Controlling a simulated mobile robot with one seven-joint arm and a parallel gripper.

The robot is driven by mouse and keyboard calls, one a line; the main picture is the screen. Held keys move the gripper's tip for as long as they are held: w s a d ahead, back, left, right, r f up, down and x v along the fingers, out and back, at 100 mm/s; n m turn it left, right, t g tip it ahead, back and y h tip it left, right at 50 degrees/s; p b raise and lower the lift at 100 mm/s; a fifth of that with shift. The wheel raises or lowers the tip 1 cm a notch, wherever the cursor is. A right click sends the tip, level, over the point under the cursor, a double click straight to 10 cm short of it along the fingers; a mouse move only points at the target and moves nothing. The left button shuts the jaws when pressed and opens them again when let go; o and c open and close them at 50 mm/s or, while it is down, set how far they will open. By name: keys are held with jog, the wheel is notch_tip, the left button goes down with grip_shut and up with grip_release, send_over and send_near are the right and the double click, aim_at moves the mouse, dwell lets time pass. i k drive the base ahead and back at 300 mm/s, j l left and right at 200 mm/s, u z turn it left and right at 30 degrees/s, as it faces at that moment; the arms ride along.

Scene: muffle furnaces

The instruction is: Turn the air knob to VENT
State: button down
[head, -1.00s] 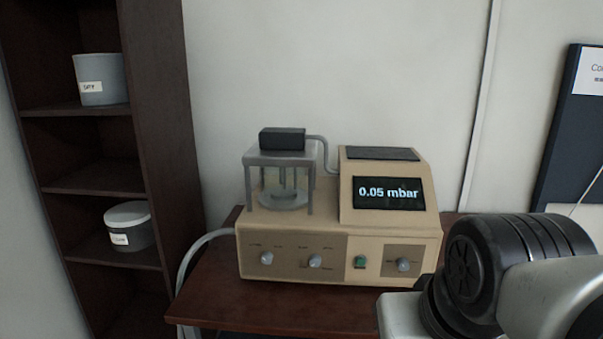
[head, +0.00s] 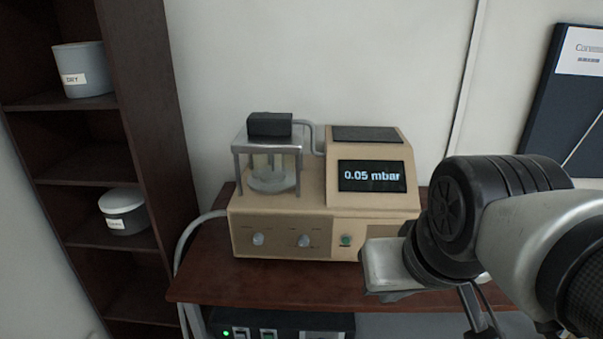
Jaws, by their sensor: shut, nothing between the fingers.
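A beige vacuum instrument (head: 290,215) stands on a brown table. Its screen (head: 372,176) reads 0.05 mbar. Two grey knobs show on the front, a left one (head: 258,239) and a middle one (head: 304,241). Their labels are too small to read, so I cannot tell which is the air knob or where it points. My gripper (head: 388,272) is at the instrument's lower right, in front of the panel, apart from the two visible knobs. It is shut and empty; its fingertips are hard to make out. My arm hides the panel's right end.
A glass chamber (head: 270,172) with a black top block stands on the instrument's left. A hose (head: 186,245) runs down beside the table (head: 240,288). A dark unit (head: 282,321) sits below. Shelves with tubs (head: 126,212) stand left; a dark board (head: 565,105) hangs right.

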aim_at(258, 239)
jog(key=i+l+u, duration=0.15)
jog(key=u, duration=0.2)
jog(key=i+l+u, duration=0.15)
jog(key=u, duration=0.2)
jog(key=i+l+u, duration=0.2)
jog(key=u, duration=0.15)
